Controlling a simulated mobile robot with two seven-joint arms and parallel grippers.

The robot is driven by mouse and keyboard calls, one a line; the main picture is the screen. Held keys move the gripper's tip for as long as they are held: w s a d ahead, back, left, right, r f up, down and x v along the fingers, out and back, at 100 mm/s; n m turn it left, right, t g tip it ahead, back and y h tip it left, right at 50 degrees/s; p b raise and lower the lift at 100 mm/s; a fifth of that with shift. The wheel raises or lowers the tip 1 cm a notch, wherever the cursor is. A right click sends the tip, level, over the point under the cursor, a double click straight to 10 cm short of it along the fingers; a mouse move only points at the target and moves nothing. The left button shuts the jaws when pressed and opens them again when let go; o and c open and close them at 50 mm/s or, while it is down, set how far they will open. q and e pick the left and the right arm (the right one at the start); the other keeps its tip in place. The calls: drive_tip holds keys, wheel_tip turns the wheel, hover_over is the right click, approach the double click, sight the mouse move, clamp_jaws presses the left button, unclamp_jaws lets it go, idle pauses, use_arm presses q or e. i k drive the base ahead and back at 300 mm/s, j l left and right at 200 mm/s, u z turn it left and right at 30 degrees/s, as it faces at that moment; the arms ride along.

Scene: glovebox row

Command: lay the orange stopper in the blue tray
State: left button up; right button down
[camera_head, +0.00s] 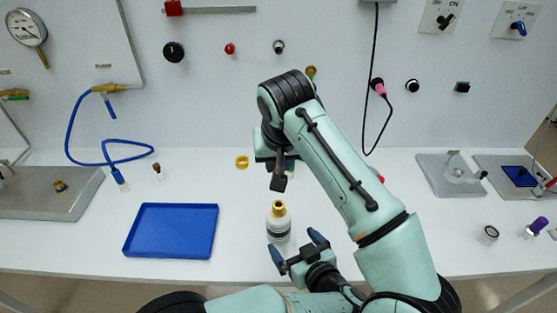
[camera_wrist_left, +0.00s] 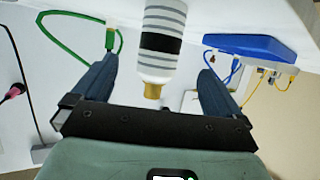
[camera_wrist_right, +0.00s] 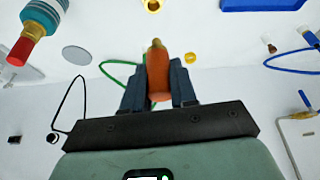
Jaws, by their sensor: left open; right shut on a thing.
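The orange stopper (camera_wrist_right: 158,78), with an olive tip, is held between the closed fingers of my right gripper (camera_wrist_right: 158,85) in the right wrist view. In the head view my right gripper (camera_head: 278,182) is above the bench behind the bottle, and the stopper is hidden there. The blue tray (camera_head: 128,250) lies empty at the left front of the bench, left of both grippers; its edge shows in the right wrist view (camera_wrist_right: 262,4). My left gripper (camera_head: 298,253) is open near the bench's front edge, its fingers either side of the bottle in the left wrist view (camera_wrist_left: 155,85).
A white banded bottle (camera_head: 278,230) with a gold cap stands just behind my left gripper. A yellow ring (camera_head: 242,162) lies farther back. A blue hose (camera_head: 110,163) and small stoppers lie behind the tray. Bench between bottle and tray is clear.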

sight(166, 245)
drive_tip(key=k+l, duration=0.3)
drive_tip(key=k, duration=0.15)
drive_tip(key=k+l, duration=0.35)
drive_tip(key=k, duration=0.1)
